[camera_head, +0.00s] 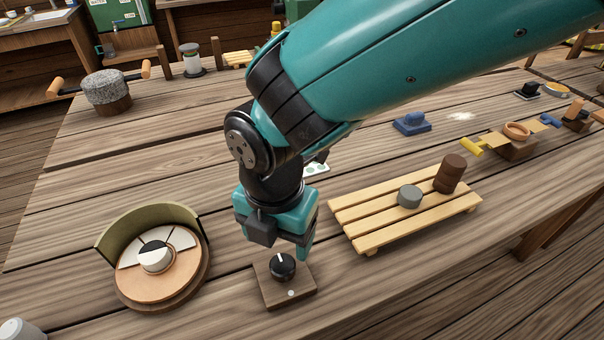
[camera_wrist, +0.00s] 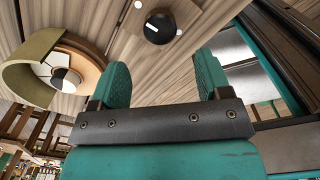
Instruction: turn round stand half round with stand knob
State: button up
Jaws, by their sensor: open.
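The round stand (camera_head: 146,284) is a wooden disc at the left front of the table, with a curved olive screen along its back edge. White and black segments and a small pale round piece are on top. The stand knob (camera_head: 282,266) is black with a white line, on a square wooden base with a white dot. My gripper (camera_head: 283,240) is open and empty, just above and behind the knob. In the wrist view the knob (camera_wrist: 160,28) lies beyond the two teal fingers (camera_wrist: 165,82), not between them. The round stand (camera_wrist: 85,68) shows at left there.
A slatted rack (camera_head: 375,228) with a grey puck (camera_head: 410,195) and a brown cylinder (camera_head: 450,174) stands to the right. A blue block (camera_head: 411,124) lies farther back. A stone-like pot (camera_head: 107,92) stands far left. The table between stand and knob is clear.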

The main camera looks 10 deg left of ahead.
aim_at(282, 263)
notch_tip(282, 263, down, 9)
jog(key=shift+r, duration=0.15)
jog(key=c, duration=0.9)
